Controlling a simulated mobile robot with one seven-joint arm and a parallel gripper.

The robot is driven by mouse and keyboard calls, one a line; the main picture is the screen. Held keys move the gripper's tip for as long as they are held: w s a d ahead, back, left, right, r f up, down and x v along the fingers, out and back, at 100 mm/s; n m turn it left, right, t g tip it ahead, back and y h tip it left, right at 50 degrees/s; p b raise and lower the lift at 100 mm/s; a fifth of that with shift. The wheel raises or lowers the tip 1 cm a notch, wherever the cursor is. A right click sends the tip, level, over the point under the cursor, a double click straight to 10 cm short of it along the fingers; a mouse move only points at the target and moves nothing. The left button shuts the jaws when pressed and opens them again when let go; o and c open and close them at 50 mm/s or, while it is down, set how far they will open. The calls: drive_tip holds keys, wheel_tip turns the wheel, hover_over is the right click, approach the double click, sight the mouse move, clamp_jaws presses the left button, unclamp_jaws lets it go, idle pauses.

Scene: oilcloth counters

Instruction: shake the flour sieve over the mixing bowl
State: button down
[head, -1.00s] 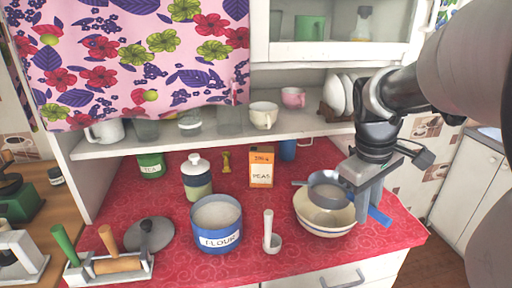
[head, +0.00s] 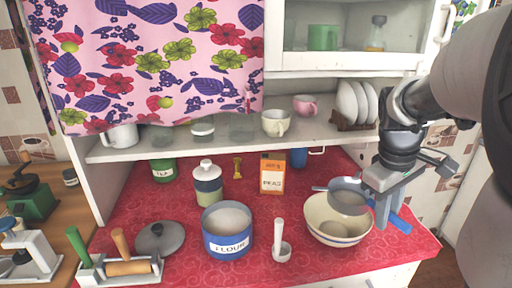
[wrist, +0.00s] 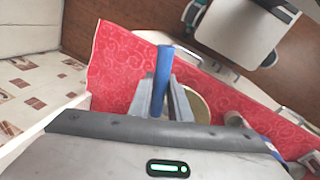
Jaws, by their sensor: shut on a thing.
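The flour sieve, a grey round pan (head: 348,197) with a blue handle (head: 400,224), is above the cream mixing bowl (head: 335,238) and towards its right side. My gripper (head: 387,212) is shut on the sieve's handle, to the right of the bowl. The blue handle (wrist: 163,75) shows between the fingers (wrist: 163,100) in the wrist view. Part of the bowl's rim (wrist: 201,106) shows beside the fingers there. The sieve covers part of the bowl's inside, and I cannot tell whether flour is falling.
A blue flour canister (head: 227,242) and a white scoop (head: 282,250) stand left of the bowl. A peas box (head: 272,175) stands behind. A shelf with cups (head: 276,123) and a plate rack (head: 352,124) is at the back. The red counter (head: 195,262) has some bare front space.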

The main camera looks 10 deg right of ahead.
drive_tip(key=a, duration=0.1)
drive_tip(key=s+a, duration=0.1)
drive_tip(key=a, duration=0.3)
drive_tip(key=shift+s+a, duration=0.25)
drive_tip(key=shift+s, duration=0.05)
drive_tip(key=shift+d, duration=0.1)
drive_tip(key=d, duration=0.1)
drive_tip(key=w+d, duration=0.1)
drive_tip(key=d, duration=0.1)
drive_tip(key=d+p, duration=0.1)
drive_tip(key=d, duration=0.1)
drive_tip(key=shift+w+d, duration=0.2)
drive_tip(key=shift+w, duration=0.15)
drive_tip(key=shift+a, duration=0.1)
